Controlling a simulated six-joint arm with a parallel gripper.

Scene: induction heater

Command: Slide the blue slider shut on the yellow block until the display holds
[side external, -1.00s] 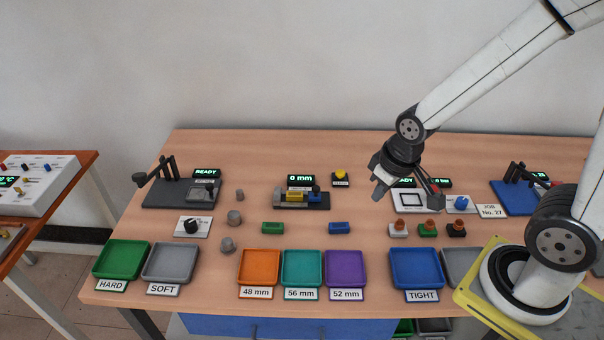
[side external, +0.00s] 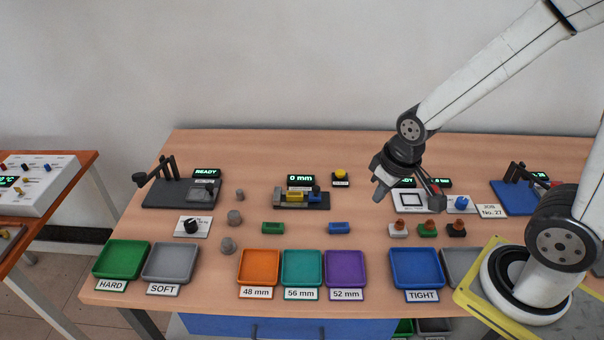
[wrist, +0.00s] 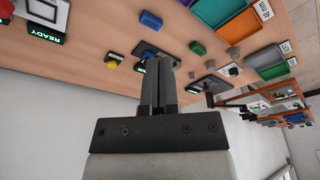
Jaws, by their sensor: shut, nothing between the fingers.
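The measuring fixture (side external: 290,205) stands mid-table in the side view. The yellow block (side external: 294,196) lies on it, with the blue slider (side external: 314,194) just to its right; whether they touch is too small to tell. The display (side external: 300,180) behind reads 0 mm. My gripper (side external: 378,194) is shut and empty, in the air to the right of the fixture. In the wrist view my gripper's fingers (wrist: 160,65) are together and hide most of the fixture (wrist: 146,50), including the yellow block and slider.
A yellow button (side external: 341,174) stands right of the display. A green piece (side external: 272,228) and a blue piece (side external: 339,228) lie in front of the fixture. Orange, teal and purple trays line the front edge. A white-plated station (side external: 410,202) is near my gripper.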

